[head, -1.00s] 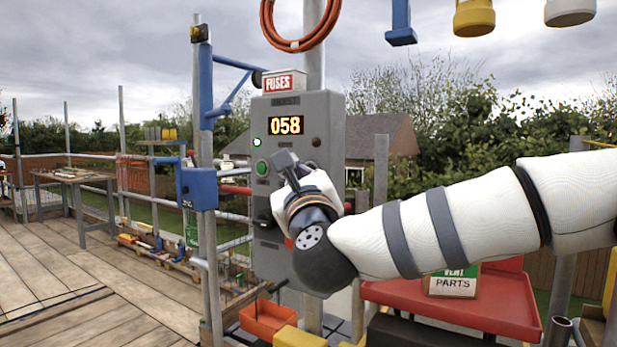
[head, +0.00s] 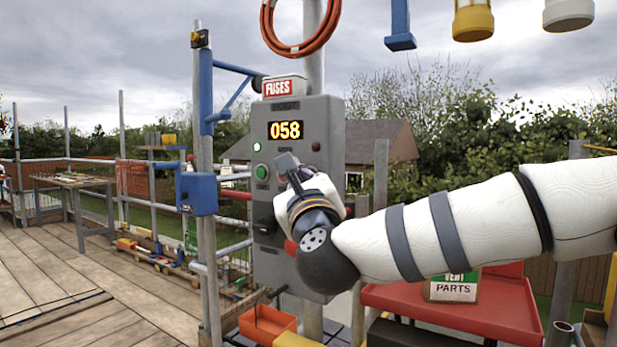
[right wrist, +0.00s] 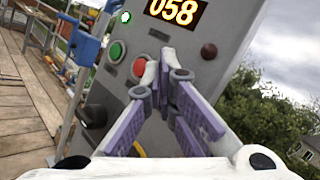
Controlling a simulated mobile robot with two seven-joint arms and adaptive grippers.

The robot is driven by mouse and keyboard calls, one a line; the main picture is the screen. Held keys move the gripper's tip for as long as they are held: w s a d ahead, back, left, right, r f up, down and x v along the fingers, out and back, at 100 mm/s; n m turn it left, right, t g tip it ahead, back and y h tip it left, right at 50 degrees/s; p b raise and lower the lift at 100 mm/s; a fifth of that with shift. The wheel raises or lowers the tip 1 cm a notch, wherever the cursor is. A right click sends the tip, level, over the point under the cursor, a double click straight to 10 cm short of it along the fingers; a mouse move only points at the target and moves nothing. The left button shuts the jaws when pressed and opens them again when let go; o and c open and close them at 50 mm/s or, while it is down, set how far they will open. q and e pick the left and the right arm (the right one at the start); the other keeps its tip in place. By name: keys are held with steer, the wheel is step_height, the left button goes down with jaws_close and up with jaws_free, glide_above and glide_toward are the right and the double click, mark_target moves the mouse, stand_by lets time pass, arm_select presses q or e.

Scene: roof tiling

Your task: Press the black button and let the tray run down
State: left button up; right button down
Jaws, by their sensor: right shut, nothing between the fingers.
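The grey control box (head: 322,130) is fixed to a pole and its display (head: 285,130) reads 058. The green button (head: 262,171) shows at its left; in the right wrist view the green button (right wrist: 117,51) and a red button (right wrist: 140,67) sit beside my fingers. I cannot make out a black button; my gripper covers part of the panel. My right gripper (head: 287,163) is shut and empty, its tips (right wrist: 163,62) close to the panel; I cannot tell if they touch. I cannot tell which tray is meant; a red tray (head: 420,300) stands at the right. My left gripper is out of view.
A black handle (right wrist: 92,116) juts from the box's lower left. An orange bin (head: 266,322) sits below the box. A blue hoist post (head: 206,90) stands left. The wooden deck (head: 70,280) at left has free room.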

steer(key=shift+w+d, duration=0.1)
stand_by(0.5)
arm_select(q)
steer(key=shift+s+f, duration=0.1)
arm_select(e)
steer(key=shift+w+d, duration=0.15)
steer(key=shift+w, duration=0.1)
